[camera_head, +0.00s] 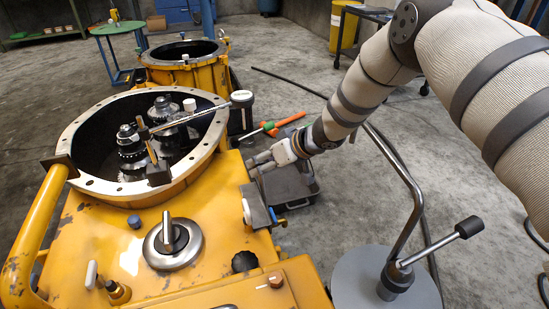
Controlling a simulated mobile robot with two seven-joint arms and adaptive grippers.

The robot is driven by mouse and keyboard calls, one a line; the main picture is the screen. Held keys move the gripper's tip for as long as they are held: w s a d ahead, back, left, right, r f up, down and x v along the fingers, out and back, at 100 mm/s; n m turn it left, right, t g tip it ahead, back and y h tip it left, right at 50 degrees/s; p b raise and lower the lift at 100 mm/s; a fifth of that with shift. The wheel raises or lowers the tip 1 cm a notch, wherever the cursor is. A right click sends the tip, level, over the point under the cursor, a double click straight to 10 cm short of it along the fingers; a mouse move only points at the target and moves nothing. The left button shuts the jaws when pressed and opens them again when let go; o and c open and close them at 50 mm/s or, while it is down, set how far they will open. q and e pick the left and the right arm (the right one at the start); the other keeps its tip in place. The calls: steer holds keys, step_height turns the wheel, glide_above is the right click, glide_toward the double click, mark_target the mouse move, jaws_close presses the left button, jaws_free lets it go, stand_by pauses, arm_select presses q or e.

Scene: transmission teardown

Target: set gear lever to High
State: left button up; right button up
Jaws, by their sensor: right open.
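The yellow gearbox housing (205,197) fills the lower left, with a wide round opening that shows gears inside. Several lever-like parts are in view, and I cannot tell for certain which is the gear lever. A silver handle (169,232) stands upright on a round metal plate on the housing top. My right gripper (254,162) is open at the housing's right side, apart from the silver handle and below the dark knob in the picture. My left gripper is out of view.
A dark bracket (258,204) with a white part sticks out of the housing's right side. A grey round base (350,285) with a bent metal tube and black-tipped handle stands at lower right. A second yellow housing (180,72) stands behind. Bare concrete floor lies beyond.

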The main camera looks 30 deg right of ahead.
steer(key=v, duration=0.9)
